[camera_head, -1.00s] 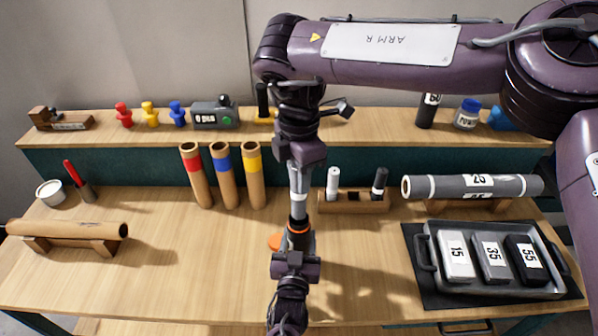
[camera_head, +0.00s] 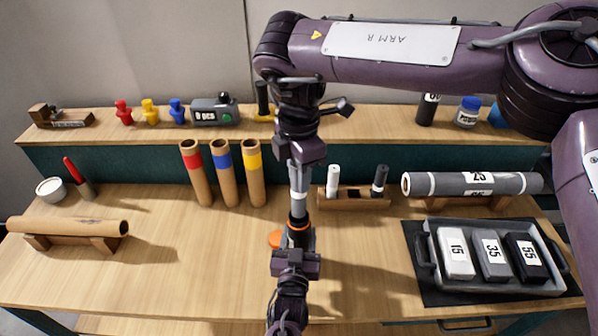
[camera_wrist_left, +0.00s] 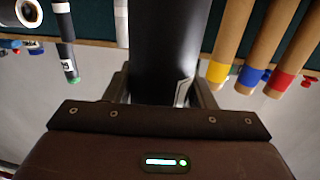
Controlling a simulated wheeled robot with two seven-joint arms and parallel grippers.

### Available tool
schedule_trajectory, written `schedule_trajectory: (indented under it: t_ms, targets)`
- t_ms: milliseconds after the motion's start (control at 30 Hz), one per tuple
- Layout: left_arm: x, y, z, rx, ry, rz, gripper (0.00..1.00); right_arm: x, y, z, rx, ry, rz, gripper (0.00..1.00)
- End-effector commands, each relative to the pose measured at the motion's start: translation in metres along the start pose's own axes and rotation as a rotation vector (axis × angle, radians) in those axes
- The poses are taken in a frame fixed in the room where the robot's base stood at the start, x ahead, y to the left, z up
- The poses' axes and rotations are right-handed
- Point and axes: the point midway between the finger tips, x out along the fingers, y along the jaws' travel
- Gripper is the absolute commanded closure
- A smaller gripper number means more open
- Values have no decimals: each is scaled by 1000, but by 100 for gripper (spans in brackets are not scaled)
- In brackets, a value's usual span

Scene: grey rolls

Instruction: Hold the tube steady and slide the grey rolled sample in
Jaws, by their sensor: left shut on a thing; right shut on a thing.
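My left gripper (camera_head: 296,264) is shut on a dark tube (camera_head: 298,241) with an orange ring near its upper end, upright at the table's front middle. The left wrist view shows the black tube (camera_wrist_left: 165,45) between the fingers, with a white label. My right gripper (camera_head: 301,153) is above it, shut on the upper part of a grey roll (camera_head: 298,178) with a pale band. The roll points down, in line with the tube. Its lower end meets the tube's mouth; I cannot tell how far inside it is.
An orange cap (camera_head: 276,239) lies left of the tube. Another grey roll (camera_head: 470,184) rests on a cradle at right, behind a tray (camera_head: 428,262) of numbered blocks. Several cardboard tubes (camera_head: 222,177) stand at the back. A brown tube (camera_head: 68,227) lies on a left cradle.

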Motion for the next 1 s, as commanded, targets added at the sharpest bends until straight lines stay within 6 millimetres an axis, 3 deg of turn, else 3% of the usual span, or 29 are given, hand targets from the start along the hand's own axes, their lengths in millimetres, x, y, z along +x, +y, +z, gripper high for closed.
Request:
schedule_trajectory:
  t_ms: [267,1000]
  targets:
    - [0,0,0,0,0,0,75,1,0,0,0,0,0,94]
    - [0,0,0,0,0,0,75,30,0,0,0,1,0,94]
